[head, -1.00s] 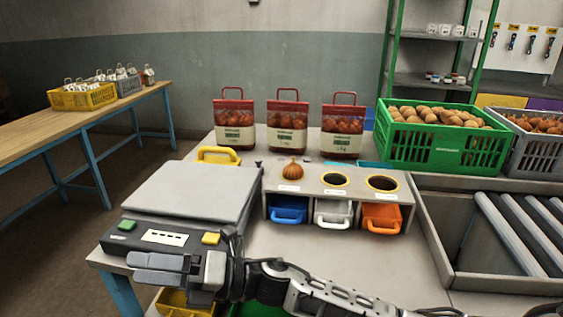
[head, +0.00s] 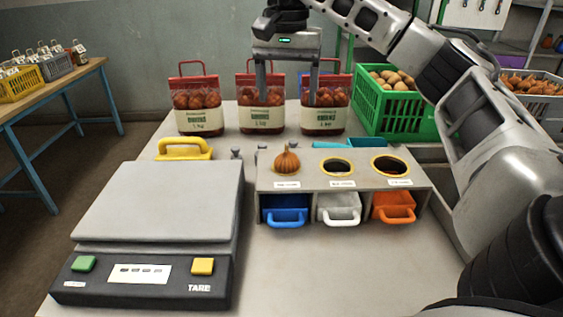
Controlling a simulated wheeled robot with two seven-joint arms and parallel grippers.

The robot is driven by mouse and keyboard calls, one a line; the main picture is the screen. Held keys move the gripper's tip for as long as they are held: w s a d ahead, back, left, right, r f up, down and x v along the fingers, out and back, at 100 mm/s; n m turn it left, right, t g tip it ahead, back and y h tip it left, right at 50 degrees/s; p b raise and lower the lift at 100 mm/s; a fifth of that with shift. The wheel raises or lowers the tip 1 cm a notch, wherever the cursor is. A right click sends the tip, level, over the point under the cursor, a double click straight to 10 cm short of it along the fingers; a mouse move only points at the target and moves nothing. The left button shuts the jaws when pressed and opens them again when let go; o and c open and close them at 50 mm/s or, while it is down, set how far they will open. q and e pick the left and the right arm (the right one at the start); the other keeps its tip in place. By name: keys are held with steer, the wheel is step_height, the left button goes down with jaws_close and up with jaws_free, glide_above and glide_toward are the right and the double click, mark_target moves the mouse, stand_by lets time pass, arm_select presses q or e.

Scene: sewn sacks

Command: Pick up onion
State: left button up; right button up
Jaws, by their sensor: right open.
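One onion (head: 287,161) sits upright on the left position of the grey stand (head: 340,174), above the blue drawer. My right gripper (head: 287,100) is open and empty, fingers pointing down. In the picture it overlaps the middle and right sacks, above and behind the onion; whether it touches a sack I cannot tell. My left gripper is not in view.
Three onion sacks, the left one (head: 199,104) clearest, stand behind the stand. A scale (head: 162,200) fills the left front. A green crate (head: 392,123) of potatoes and a grey crate (head: 549,108) of onions stand right. Blue (head: 285,216), white and orange drawers sit below the stand.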

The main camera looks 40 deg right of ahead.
steer(key=b, duration=0.3)
glide_above(287, 155)
steer(key=w, duration=0.1)
steer(key=f, duration=0.5)
steer(key=d+f, duration=0.1)
steer(key=f, duration=0.2)
steer(key=shift+f, duration=0.25)
steer(key=shift+s+a+f+p, duration=0.1)
steer(key=shift+f+p, duration=0.1)
steer(key=shift+f, duration=1.25)
steer(key=shift+s+a+f+p, duration=0.1)
steer(key=shift+f+p, duration=0.05)
steer(key=shift+f, duration=1.3)
steer(key=c, duration=1)
